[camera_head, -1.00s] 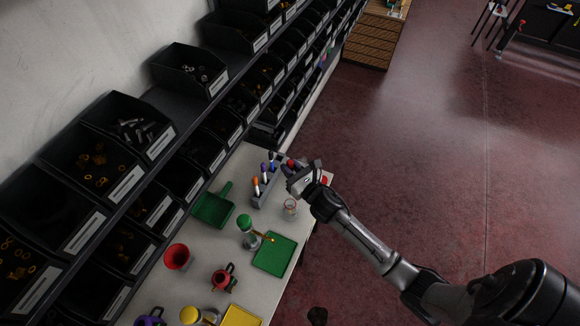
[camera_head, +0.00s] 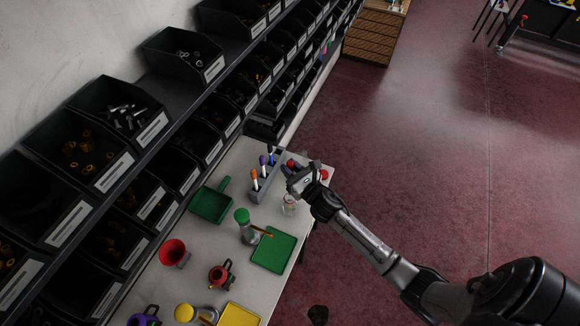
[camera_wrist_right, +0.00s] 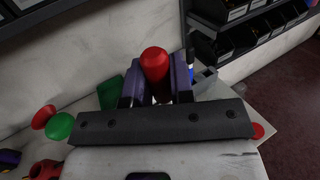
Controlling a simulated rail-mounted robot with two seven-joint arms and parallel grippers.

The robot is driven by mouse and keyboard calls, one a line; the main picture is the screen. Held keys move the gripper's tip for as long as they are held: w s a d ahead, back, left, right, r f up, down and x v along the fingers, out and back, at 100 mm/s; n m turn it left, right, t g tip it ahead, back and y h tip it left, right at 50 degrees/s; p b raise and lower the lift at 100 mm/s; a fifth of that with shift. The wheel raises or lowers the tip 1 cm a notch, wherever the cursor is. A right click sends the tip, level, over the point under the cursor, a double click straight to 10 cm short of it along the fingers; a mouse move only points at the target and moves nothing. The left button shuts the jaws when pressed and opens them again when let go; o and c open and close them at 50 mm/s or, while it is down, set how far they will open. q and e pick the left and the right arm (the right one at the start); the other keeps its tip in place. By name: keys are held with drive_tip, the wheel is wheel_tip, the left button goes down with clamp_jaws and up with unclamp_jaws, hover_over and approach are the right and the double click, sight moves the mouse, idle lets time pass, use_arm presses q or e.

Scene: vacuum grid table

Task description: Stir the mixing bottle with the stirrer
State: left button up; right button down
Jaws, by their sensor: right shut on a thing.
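My right gripper (camera_head: 291,172) is over the back part of the table, shut on a stirrer with a rounded red top (camera_head: 290,163). In the right wrist view the red top (camera_wrist_right: 155,63) stands up between the two purple-grey fingers; its lower part is hidden. The mixing bottle (camera_head: 289,205), a small clear vessel, stands on the table just below the gripper, partly covered by it. I cannot tell whether the stirrer's lower end is inside the bottle. My left gripper is not in view.
A grey rack (camera_head: 262,182) with several coloured-top sticks stands just left of the gripper. Shelves with black bins line the left.

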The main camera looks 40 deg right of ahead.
drive_tip(key=shift+f+b, duration=1.15)
drive_tip(key=shift+f, duration=0.4)
wheel_tip(320, 180, down, 6)
drive_tip(key=b, duration=0.5)
drive_tip(key=shift+r, duration=0.15)
drive_tip(key=shift+f+b, duration=2.15)
drive_tip(key=shift+f, duration=0.15)
drive_tip(key=shift+s, duration=0.15)
